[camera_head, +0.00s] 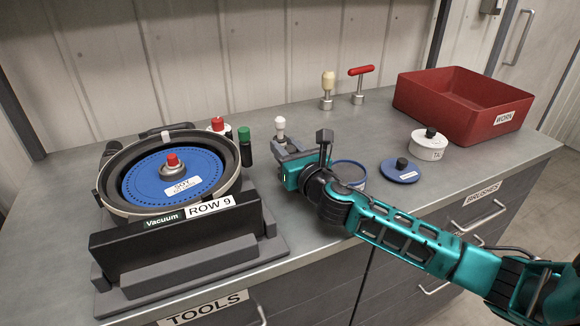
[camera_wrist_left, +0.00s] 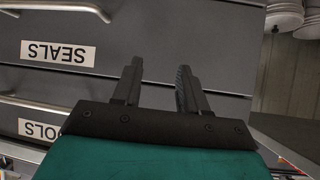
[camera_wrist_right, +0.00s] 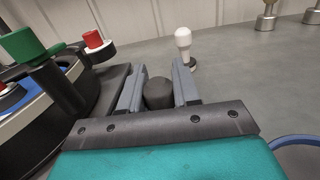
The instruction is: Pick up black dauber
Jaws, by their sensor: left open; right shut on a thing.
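My right gripper (camera_head: 292,149) is low over the bench, right of the seed meter (camera_head: 107,187). In the right wrist view its fingers (camera_wrist_right: 158,78) are shut on a dark, rounded-top piece, the black dauber (camera_wrist_right: 158,94). Only its top shows there; its lower part is hidden by the gripper. In the head view I cannot make it out behind the gripper. My left gripper (camera_wrist_left: 160,88) is open and empty in front of the drawer fronts, outside the head view.
A white-topped tool (camera_head: 280,127) stands just beyond the right gripper. A green-capped piece (camera_head: 245,148) stands beside the meter. A blue-rimmed tin (camera_head: 350,174), blue lid (camera_head: 391,174), white tin (camera_head: 430,150) and red WORK bin (camera_head: 455,114) stand to the right.

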